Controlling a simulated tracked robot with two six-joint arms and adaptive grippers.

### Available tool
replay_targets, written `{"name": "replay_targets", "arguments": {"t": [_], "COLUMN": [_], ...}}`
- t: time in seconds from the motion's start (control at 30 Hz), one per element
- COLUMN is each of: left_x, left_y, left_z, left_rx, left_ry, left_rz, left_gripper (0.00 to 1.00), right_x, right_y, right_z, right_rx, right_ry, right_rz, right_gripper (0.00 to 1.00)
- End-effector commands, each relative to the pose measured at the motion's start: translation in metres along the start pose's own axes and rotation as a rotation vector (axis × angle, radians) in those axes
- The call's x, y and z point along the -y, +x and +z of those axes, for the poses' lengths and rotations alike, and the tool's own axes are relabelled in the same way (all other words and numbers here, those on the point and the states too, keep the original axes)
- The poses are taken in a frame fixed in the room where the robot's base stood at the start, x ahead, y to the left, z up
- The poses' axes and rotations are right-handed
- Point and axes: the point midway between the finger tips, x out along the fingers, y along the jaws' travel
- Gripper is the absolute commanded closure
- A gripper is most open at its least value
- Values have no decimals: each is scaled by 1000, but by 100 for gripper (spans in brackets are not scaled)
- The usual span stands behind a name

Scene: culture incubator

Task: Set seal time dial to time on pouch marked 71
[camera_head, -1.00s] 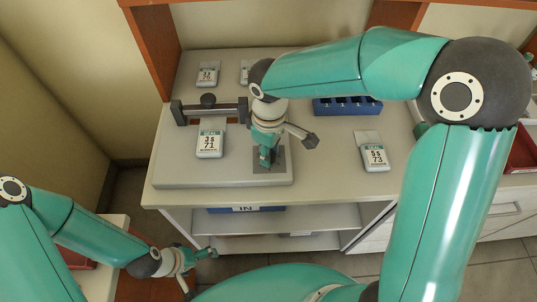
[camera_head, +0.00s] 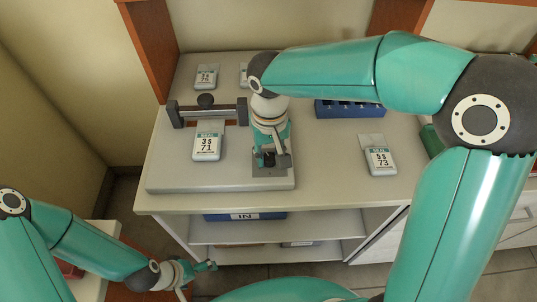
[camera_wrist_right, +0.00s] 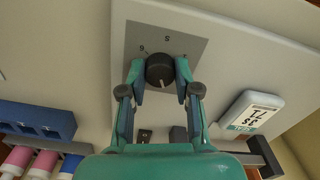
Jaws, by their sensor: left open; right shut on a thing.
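The pouch marked 71 (camera_head: 206,147) lies on the sealer's pale base, and its label reads SEAL, 3 S, 71. It also shows in the right wrist view (camera_wrist_right: 250,116). The dark round seal time dial (camera_wrist_right: 160,70) sits on a grey plate with the numbers 5 and 6 readable; other marks are hidden or too small. A pale line on the knob points toward the bottom of the right wrist view. My right gripper (camera_wrist_right: 160,75) is shut on the dial, one finger on each side. My left gripper (camera_head: 207,266) is open and empty, low at the left, away from the bench.
The sealer's bar (camera_head: 213,109) stands behind pouch 71. A pouch marked 73 (camera_head: 380,160) lies to the right, and another pouch (camera_head: 206,77) lies at the back. A blue rack (camera_head: 349,109) stands back right. A blue IN bin (camera_head: 245,216) is on the shelf below.

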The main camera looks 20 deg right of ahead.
Motion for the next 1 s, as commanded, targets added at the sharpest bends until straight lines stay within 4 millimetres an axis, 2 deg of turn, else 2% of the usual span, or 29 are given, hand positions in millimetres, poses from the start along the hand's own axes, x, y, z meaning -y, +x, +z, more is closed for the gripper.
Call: {"name": "replay_targets", "arguments": {"t": [0.6, 0.63, 0.73, 0.77, 1.0], "left_x": [1, 1, 1, 1, 1], "left_y": [2, 2, 2, 2, 2], "left_z": [0, 0, 0, 0, 0], "left_rx": [0, 0, 0, 0, 0], "left_ry": [0, 0, 0, 0, 0], "left_rz": [0, 0, 0, 0, 0], "left_gripper": [3, 3, 3, 3, 3], "right_x": [0, 0, 0, 0, 0], "right_y": [-3, -3, -2, -2, -1], "right_z": [-3, -3, -2, -2, -1], "right_rx": [-13, -13, -10, -9, -5], "right_ry": [49, 49, 48, 48, 47], "right_rz": [-3, -3, -2, -2, -1], "right_gripper": [100, 63, 47, 43, 43]}}
